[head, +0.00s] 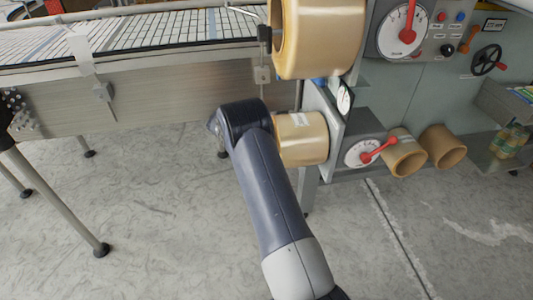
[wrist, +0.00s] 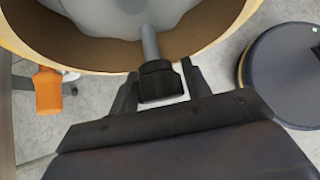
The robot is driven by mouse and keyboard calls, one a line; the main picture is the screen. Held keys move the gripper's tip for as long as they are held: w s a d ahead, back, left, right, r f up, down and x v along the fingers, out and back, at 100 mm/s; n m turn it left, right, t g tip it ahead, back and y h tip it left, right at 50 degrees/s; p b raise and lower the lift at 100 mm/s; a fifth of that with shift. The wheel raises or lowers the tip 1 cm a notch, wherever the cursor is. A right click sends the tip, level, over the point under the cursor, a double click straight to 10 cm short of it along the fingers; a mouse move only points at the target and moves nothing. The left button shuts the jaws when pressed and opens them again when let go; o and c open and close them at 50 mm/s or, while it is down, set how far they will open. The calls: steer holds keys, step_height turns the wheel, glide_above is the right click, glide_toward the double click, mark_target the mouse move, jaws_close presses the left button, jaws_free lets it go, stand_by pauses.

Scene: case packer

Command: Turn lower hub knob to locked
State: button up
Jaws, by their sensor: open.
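The lower hub knob (wrist: 158,82) is black, on a grey shaft in front of the lower hub, in the middle of the wrist view. The lower brown tape roll (head: 303,138) surrounds that hub and also fills the top of the wrist view (wrist: 215,48). My gripper (wrist: 160,72) is open, one finger on each side of the knob, with small gaps visible. In the head view my arm hides the lower knob, and the fingers cannot be made out. Any lock marking on the knob is not readable.
The upper tape roll (head: 318,40) hangs above my arm, with its own black knob (head: 265,33). The conveyor (head: 150,80) stands at the left. Dials with red pointers (head: 370,152) and spare rolls (head: 442,146) are at the right. An orange part (wrist: 47,90) is at the left in the wrist view.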

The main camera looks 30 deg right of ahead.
steer(key=b+v, duration=0.1)
steer(key=v, duration=0.9)
steer(key=p+x, duration=0.1)
steer(key=x, duration=1)
steer(key=shift+a, duration=0.1)
steer(key=shift+w+r, duration=0.1)
